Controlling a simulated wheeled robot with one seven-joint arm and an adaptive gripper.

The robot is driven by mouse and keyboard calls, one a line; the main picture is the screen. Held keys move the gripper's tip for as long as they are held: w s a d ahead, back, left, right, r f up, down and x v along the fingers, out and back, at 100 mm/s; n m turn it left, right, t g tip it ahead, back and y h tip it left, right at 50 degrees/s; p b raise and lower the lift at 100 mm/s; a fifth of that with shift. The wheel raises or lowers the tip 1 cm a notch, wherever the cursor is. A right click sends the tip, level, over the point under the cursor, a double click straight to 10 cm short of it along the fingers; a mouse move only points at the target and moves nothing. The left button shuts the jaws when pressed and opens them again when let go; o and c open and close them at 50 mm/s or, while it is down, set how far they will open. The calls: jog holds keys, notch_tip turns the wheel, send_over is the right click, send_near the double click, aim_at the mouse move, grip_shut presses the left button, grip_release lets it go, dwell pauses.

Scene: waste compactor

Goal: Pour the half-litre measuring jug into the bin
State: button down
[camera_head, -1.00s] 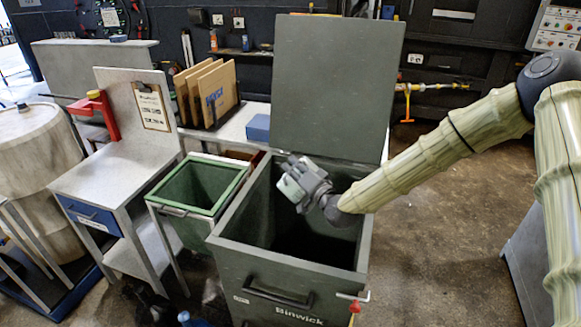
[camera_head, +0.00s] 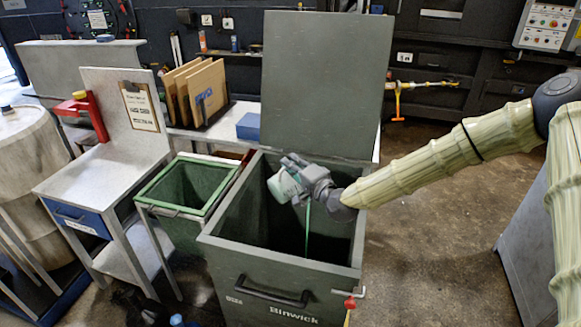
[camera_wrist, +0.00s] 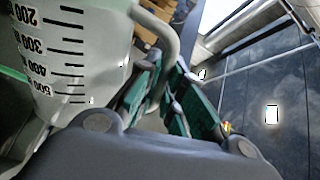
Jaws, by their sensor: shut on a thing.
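The measuring jug (camera_head: 284,187) is pale and translucent, tipped over inside the mouth of the dark green bin (camera_head: 235,262) marked Binwick. A thin green stream (camera_head: 308,232) falls from it into the bin. My gripper (camera_head: 297,178) is shut on the jug above the bin's opening. In the wrist view the jug (camera_wrist: 85,75) fills the left side, with black marks from 200 to 500. Its handle (camera_wrist: 166,40) runs down to the green-padded fingers of my gripper (camera_wrist: 160,95). The bin's bottom and the liquid level in the jug are hidden or unclear.
The bin's lid (camera_head: 325,85) stands open behind the opening. A smaller green open container (camera_head: 185,212) stands to the left. A grey workstation (camera_head: 105,165) with a red clamp and clipboard is farther left. Floor is free to the right.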

jog(key=shift+w+d+f+m+b, duration=0.3)
jog(key=shift+d+f+m+b, duration=0.2)
jog(key=shift+m+b, duration=0.4)
jog(key=shift+w+d+r+m+b, duration=0.15)
jog(key=shift+w+d+m+b, duration=0.1)
jog(key=shift+d+m+b, duration=0.3)
jog(key=shift+w+d+r+m+b, duration=0.15)
jog(key=shift+w+d+m+b, duration=0.15)
jog(key=shift+m+b, duration=0.35)
jog(key=shift+w+d+r+m+b, duration=0.15)
jog(key=shift+d+m+b, duration=0.15)
jog(key=shift+m, duration=0.3)
dwell(0.7)
